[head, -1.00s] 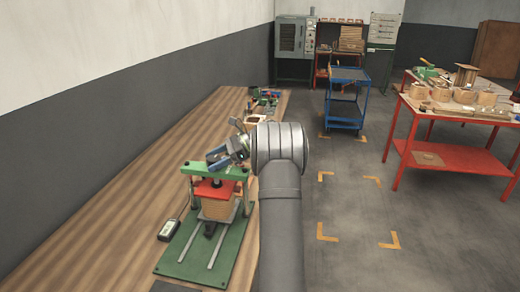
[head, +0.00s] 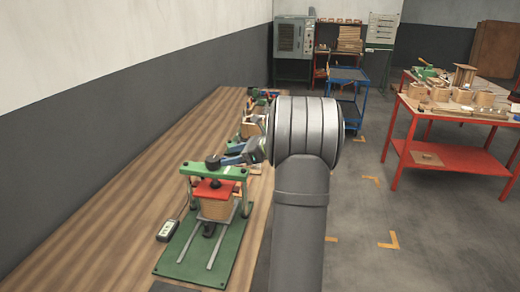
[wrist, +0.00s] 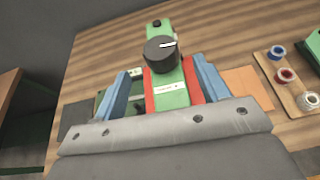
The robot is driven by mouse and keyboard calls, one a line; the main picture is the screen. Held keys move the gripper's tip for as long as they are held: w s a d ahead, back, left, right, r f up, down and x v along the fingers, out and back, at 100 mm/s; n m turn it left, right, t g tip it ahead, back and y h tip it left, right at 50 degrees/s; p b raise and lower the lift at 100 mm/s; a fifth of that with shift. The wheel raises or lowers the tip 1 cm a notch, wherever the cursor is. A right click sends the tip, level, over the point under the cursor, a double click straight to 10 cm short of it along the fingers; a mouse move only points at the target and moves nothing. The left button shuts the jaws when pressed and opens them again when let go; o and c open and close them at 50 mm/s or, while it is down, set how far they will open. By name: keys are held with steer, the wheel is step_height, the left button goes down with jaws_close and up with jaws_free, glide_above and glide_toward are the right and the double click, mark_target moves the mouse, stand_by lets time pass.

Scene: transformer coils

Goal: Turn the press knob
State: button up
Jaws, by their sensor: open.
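The press (head: 205,174) stands on a green base plate on the wooden bench, with a green crossbeam and a red plate over a tan block. Its black press knob (head: 212,162) sits on top of the crossbeam; in the wrist view the round knob (wrist: 160,54) has a white mark on its top. My gripper (head: 226,160) is open, with blue fingers reaching toward the knob from the right. In the wrist view the fingers (wrist: 163,72) lie left and right of the green beam, with the knob between and slightly beyond their tips. I see no contact.
A small meter (head: 167,231) lies left of the press. Other fixtures stand farther along the bench (head: 130,200). The wrist view shows a wooden holder with coloured spools (wrist: 288,76) at the right. A red table (head: 460,108) and blue cart (head: 347,90) stand away on the floor.

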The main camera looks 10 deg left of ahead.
steer(key=v, duration=0.9)
steer(key=shift+d+n, duration=0.25)
steer(key=shift+n, duration=0.05)
steer(key=shift+s+f, duration=0.1)
